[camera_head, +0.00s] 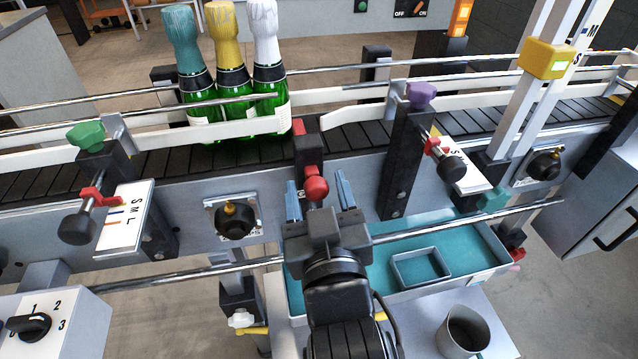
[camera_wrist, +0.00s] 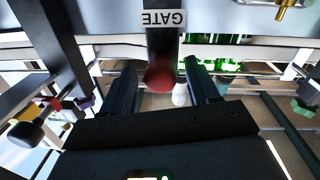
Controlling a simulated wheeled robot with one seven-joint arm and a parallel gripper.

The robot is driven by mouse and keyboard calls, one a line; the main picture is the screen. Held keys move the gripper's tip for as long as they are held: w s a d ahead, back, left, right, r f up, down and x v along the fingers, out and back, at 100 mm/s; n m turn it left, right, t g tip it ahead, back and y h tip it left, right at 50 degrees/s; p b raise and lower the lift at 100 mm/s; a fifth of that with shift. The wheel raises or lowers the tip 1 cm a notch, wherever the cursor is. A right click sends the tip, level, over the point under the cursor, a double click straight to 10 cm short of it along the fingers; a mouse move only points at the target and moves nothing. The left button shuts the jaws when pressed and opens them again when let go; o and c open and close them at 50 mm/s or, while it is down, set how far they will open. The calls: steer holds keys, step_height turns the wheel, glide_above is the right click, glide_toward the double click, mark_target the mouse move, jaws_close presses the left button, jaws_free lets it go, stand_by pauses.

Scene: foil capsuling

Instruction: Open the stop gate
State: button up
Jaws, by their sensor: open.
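The stop gate is a dark upright block with a red ball knob (camera_head: 316,188) on the near side of the conveyor, just right of the bottles. In the wrist view its dark post carries a "GATE" label (camera_wrist: 163,18), and the red knob (camera_wrist: 160,76) sits below it. My gripper (camera_head: 318,192) is open, with one finger on each side of the knob. In the wrist view both fingers (camera_wrist: 160,85) flank the knob with gaps visible; contact cannot be seen.
Several foil-topped green bottles (camera_head: 236,123) stand on the conveyor belt (camera_head: 345,139) left of the gate. A purple-knobbed post (camera_head: 407,140) stands to the right. A front rail (camera_head: 480,220) and a teal tray (camera_head: 480,237) lie near my arm, with a grey cup (camera_head: 464,332) below.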

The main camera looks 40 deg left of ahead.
steer(key=shift+w+a, duration=0.4)
steer(key=shift+a, duration=0.05)
jaws_close()
stand_by(0.3)
